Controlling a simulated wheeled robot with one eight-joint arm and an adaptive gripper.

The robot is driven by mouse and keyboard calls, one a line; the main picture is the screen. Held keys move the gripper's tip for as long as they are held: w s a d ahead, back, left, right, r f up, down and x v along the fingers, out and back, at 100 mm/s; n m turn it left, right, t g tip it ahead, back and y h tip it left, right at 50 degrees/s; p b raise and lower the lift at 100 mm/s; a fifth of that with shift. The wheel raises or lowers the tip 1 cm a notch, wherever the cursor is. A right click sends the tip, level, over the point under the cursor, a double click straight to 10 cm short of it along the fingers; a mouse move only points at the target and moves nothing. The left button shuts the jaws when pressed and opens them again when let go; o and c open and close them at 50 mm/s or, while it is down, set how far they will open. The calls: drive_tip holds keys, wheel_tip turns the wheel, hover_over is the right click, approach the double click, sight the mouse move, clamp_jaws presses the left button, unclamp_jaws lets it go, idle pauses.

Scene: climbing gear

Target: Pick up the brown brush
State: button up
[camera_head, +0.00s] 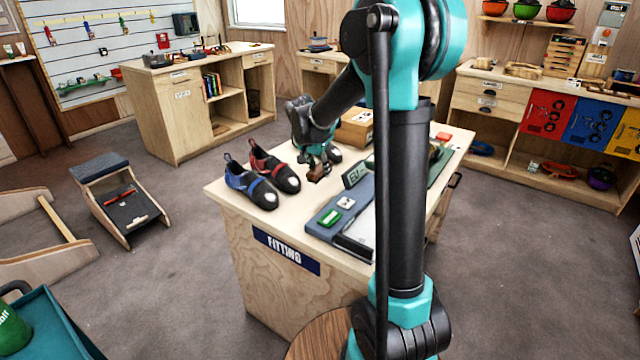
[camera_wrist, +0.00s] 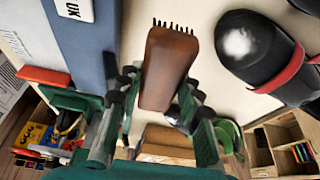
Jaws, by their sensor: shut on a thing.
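The brown brush (camera_wrist: 168,68) is between the fingers of my gripper (camera_wrist: 155,110) in the wrist view, with its dark bristles at the top end. My gripper is shut on it. In the head view the brush (camera_head: 319,171) is a small brown shape at the tip of my gripper (camera_head: 318,160), over the fitting table (camera_head: 300,205). I cannot tell whether the brush still touches the table top.
A blue shoe (camera_head: 250,186) and a red shoe (camera_head: 274,168) stand left of my gripper. A grey-blue tray (camera_head: 327,214) with a small sign (camera_head: 356,173) lies to the right. A cardboard box (camera_head: 355,130) stands behind.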

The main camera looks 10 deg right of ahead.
sight(320, 166)
wheel_tip(320, 166, up, 12)
drive_tip(key=shift+r, duration=0.2)
